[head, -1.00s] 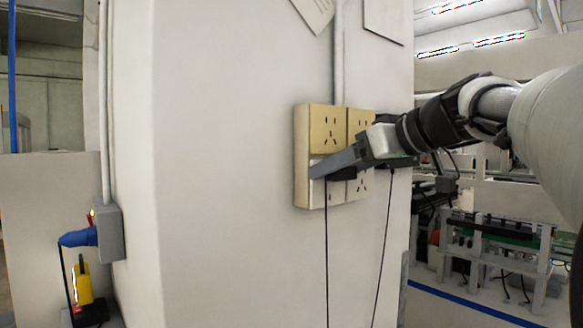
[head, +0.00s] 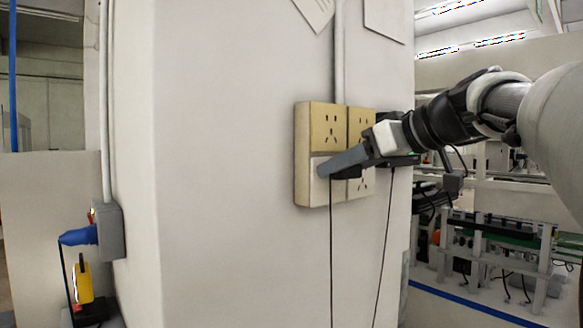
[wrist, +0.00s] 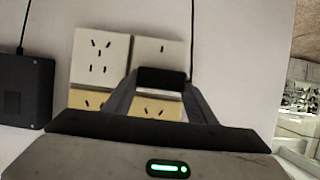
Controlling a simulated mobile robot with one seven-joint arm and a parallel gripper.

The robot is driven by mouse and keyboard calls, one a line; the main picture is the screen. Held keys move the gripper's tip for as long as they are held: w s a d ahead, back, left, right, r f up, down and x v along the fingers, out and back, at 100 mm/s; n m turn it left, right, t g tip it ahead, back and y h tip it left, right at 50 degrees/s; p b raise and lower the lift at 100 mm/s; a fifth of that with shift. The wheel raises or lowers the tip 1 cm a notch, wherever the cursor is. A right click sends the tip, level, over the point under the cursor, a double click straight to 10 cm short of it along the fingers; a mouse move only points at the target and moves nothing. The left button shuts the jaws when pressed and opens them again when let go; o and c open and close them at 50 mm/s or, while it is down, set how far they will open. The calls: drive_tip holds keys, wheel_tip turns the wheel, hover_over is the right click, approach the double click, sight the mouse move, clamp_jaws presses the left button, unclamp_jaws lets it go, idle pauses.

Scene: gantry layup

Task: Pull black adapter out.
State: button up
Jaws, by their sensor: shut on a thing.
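The black adapter (wrist: 162,79) sits between my two fingers in the wrist view, with its thin black cable running up the picture from it. In the head view the adapter is mostly hidden behind my gripper (head: 322,170), and its cable (head: 331,250) hangs straight down. My gripper is shut on the adapter, in front of the lower left socket of the socket panel (head: 301,150). The adapter covers part of a white socket (wrist: 150,50) in the wrist view. Its prongs are hidden, so I cannot tell whether they are clear of the holes.
A second, larger black box (wrist: 27,92) with its own cable is beside the sockets at the left of the wrist view. The wall (head: 225,180) left of the panel is bare. A grey box with a blue plug (head: 78,237) is at far left.

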sight(353, 174)
drive_tip(key=shift+s+d+b, duration=0.35)
drive_tip(key=shift+s+d, duration=0.15)
drive_tip(key=shift+s, duration=0.15)
idle(0.5)
drive_tip(key=shift+s+d+b, duration=0.4)
drive_tip(key=shift+s+d, duration=0.1)
drive_tip(key=shift+s, duration=0.2)
drive_tip(key=shift+s+d+b, duration=0.35)
drive_tip(key=shift+s+d, duration=0.15)
drive_tip(key=shift+s, duration=0.2)
